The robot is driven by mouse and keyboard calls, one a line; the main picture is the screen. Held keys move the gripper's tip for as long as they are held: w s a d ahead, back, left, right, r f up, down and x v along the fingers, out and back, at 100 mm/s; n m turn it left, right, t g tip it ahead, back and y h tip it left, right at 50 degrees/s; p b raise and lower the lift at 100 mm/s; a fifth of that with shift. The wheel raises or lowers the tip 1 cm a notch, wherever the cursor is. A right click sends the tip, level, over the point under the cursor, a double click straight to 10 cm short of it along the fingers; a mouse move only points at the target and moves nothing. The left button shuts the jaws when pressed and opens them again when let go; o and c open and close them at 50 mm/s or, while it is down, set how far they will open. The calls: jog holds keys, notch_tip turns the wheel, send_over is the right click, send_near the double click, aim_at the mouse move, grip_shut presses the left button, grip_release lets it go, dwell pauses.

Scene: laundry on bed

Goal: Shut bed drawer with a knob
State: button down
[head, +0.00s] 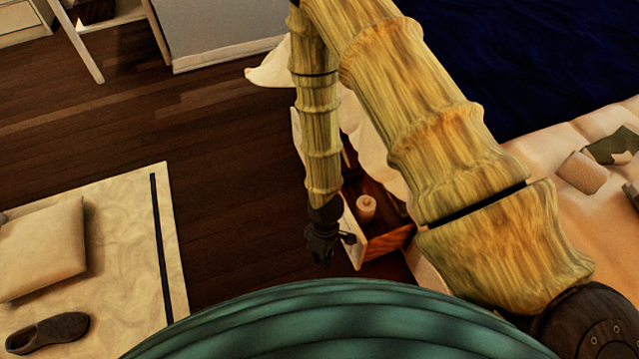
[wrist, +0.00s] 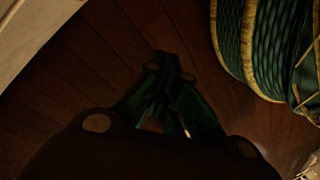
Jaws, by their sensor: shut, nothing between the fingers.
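The bed drawer (head: 388,243) stands pulled out from under the bed, with a reddish wood side and a pale front panel. A small pale cylinder (head: 366,208) stands inside it. A dark knob (head: 348,238) sticks out from the front panel. My gripper (head: 321,258) is shut and empty, pointing down just left of the knob, outside the drawer; I cannot tell whether they touch. In the wrist view, my gripper (wrist: 168,68) is dark over the floor. A pale panel (wrist: 32,32) fills the upper left corner there; the knob cannot be made out.
The bed (head: 600,215) with a pale cover and a dark blue blanket lies at the right. A rug (head: 130,235) with a cushion (head: 45,250) and a grey shoe (head: 48,333) is at the left. Bare wood floor (head: 225,190) lies between rug and drawer.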

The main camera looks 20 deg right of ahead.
jog(key=w+r+n+t+h, duration=0.1)
jog(key=w+r+n+h, duration=0.35)
jog(key=w, duration=0.65)
jog(key=w+r+n+t+h, duration=0.1)
jog(key=w+r+n, duration=0.55)
jog(key=w, duration=0.45)
jog(key=d+f+m+b, duration=0.1)
jog(key=d+f+b, duration=0.4)
jog(key=d+f, duration=0.2)
jog(key=shift+w+d+f, duration=0.3)
jog(key=shift+d+f, duration=0.1)
jog(key=shift+f, duration=0.55)
jog(key=shift+d, duration=0.1)
